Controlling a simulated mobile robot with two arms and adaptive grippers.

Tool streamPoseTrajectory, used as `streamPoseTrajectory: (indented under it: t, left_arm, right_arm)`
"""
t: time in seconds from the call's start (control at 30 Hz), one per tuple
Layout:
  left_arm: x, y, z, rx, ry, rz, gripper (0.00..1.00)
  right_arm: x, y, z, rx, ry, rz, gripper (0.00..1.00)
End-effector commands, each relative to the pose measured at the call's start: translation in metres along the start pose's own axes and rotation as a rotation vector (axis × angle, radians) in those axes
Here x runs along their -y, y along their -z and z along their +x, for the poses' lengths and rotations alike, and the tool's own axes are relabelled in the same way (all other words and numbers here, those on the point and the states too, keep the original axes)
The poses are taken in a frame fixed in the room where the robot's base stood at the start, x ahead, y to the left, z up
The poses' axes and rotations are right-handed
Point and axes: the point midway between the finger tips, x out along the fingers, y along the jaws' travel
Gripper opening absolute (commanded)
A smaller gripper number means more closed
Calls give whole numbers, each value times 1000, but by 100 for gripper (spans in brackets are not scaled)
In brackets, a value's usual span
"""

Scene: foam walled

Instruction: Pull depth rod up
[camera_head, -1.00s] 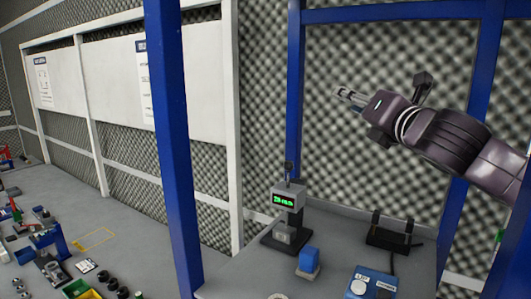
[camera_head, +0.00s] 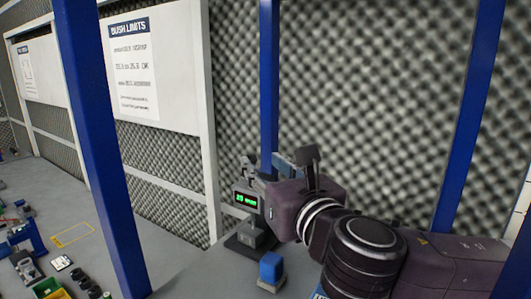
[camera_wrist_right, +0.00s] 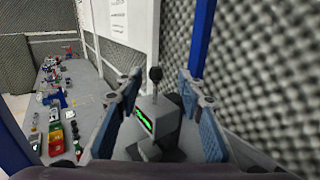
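The depth gauge (camera_head: 247,203) is a grey stand with a green lit display, on the bench left of my right arm. Its depth rod ends in a dark round knob (camera_wrist_right: 155,74) above the housing, seen in the right wrist view. My right gripper (camera_wrist_right: 161,88) is open, one blue-padded finger on each side of the knob and rod, with gaps visible on both sides. In the head view the right gripper (camera_head: 262,167) is at the top of the gauge and partly hides it and the rod. My left gripper is in neither view.
A blue block on a grey base (camera_head: 271,268) stands in front of the gauge. Blue frame posts (camera_head: 105,150) rise at left and behind. A separate bench with parts and a yellow bin (camera_head: 55,290) lies at far left.

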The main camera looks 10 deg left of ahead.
Motion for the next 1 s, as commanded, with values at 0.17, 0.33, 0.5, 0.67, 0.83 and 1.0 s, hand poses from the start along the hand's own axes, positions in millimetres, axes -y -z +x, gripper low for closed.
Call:
streamPoseTrajectory:
  t: [0.17,0.33,0.5,0.67,0.83,1.0]
  left_arm:
    - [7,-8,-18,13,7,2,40]
    - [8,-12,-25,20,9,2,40]
    - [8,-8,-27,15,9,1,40]
    - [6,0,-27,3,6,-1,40]
    - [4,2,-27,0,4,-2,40]
    - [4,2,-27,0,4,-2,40]
  right_arm:
    - [0,-3,30,-4,0,2,35]
    - [0,-2,50,-3,0,2,35]
    - [0,0,58,-1,0,1,35]
    - [0,0,59,-1,0,1,35]
    - [0,0,59,-1,0,1,27]
    - [0,0,59,-1,0,1,8]
